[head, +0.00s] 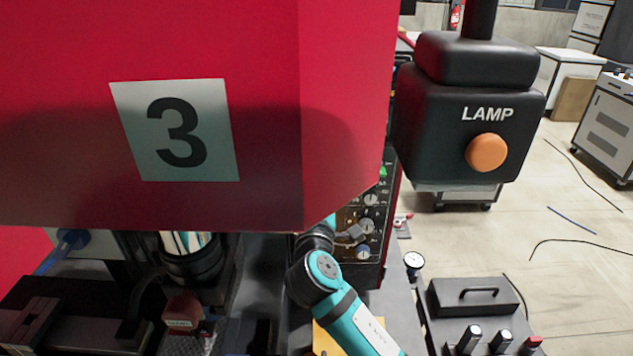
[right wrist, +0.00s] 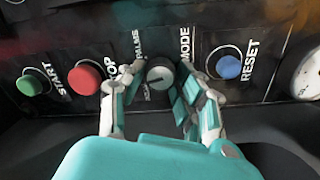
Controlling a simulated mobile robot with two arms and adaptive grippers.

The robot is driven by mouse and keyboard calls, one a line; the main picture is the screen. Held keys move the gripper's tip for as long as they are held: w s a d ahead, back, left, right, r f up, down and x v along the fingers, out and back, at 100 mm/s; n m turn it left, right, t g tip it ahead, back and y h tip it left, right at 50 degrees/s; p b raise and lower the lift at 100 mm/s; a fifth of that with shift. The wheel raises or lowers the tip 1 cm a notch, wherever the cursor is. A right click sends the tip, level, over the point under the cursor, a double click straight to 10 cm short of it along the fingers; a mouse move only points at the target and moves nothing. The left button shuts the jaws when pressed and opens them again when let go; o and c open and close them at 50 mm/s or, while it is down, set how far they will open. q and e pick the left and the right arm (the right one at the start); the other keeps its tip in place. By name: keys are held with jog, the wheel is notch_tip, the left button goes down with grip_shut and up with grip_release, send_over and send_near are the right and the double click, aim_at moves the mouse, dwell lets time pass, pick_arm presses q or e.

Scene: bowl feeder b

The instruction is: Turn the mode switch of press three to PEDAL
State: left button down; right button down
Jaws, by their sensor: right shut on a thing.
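Press three is the red machine with the 3 plate (head: 174,130) on its front. Its black control panel (head: 375,222) is partly hidden behind the red housing in the head view. In the right wrist view the mode switch (right wrist: 160,74) is a round grey knob beside the word MODE. My right gripper (right wrist: 160,88) is shut on the mode switch, one finger on each side. In the head view the right gripper (head: 350,236) reaches the panel. My left gripper is not in view.
A green START button (right wrist: 31,83) and a red STOP button (right wrist: 85,78) sit left of the switch. A blue RESET button (right wrist: 228,67) is close on its right. A black LAMP box (head: 465,125) hangs at the upper right. A black box with a handle (head: 472,298) stands at the lower right.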

jog(key=shift+n+p, duration=1.8)
jog(key=shift+n, duration=1.6)
jog(key=c, duration=0.9)
grip_release()
jog(key=shift+f, duration=0.1)
jog(key=shift+c, duration=0.2)
jog(key=s, duration=1.2)
jog(key=shift+f, duration=0.2)
